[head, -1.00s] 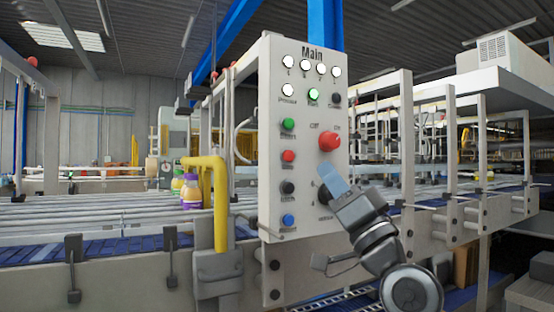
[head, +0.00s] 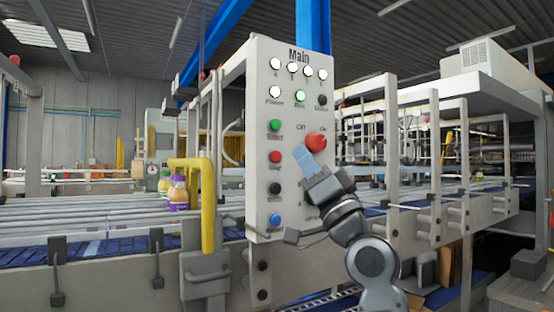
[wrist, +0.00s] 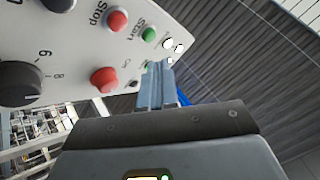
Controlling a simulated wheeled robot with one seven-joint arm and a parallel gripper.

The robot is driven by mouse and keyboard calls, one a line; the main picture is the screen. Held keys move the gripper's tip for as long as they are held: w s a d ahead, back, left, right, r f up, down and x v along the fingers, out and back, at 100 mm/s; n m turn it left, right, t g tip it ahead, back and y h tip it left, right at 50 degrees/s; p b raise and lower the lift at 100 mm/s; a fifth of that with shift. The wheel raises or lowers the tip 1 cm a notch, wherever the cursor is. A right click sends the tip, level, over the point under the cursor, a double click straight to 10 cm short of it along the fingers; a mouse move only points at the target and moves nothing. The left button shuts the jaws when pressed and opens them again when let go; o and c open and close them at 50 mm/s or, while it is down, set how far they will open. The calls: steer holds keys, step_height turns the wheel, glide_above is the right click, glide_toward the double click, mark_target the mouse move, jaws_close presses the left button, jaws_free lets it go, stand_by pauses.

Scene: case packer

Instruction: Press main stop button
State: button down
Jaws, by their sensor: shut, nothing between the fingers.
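The grey control panel (head: 262,120) is labelled Main. Its round red stop button (head: 275,157) sits in the left column, below a green start button (head: 275,125). In the wrist view the stop button (wrist: 117,19) carries the word Stop, and the green start button (wrist: 149,34) is beside it. My gripper (head: 303,150) is shut and empty, its pale blue fingers pointing up in front of the panel, right of the stop button and just left of the larger red on/off knob (head: 316,142). The fingers (wrist: 156,68) appear apart from the stop button.
A black button (head: 275,188) and a blue button (head: 275,220) lie below the stop button. A black dial (wrist: 20,85) is close in the wrist view. A yellow pipe (head: 208,200) stands left of the panel, near bottles (head: 178,190) on the roller conveyor (head: 110,212).

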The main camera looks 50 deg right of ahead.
mark_target(276, 156)
steer(key=shift+w+d+b, duration=0.25)
steer(key=shift+w+b, duration=0.05)
steer(key=shift+w, duration=0.55)
steer(key=shift+w+d+b, duration=0.2)
steer(key=shift+w+b, duration=0.05)
steer(key=shift+w, duration=0.65)
steer(key=shift+w+d+b, duration=0.25)
steer(key=shift+w+b, duration=0.05)
steer(key=shift+w, duration=0.65)
steer(key=shift+w+d+b, duration=0.15)
steer(key=shift+w+b, duration=0.15)
steer(key=shift+w+d+b, duration=0.1)
steer(key=shift+w+b, duration=0.25)
steer(key=shift+w, duration=0.15)
stand_by(0.8)
steer(key=shift+s+a, duration=0.25)
steer(key=shift+s, duration=0.65)
steer(key=shift+s+p, duration=0.1)
steer(key=shift+p, duration=0.2)
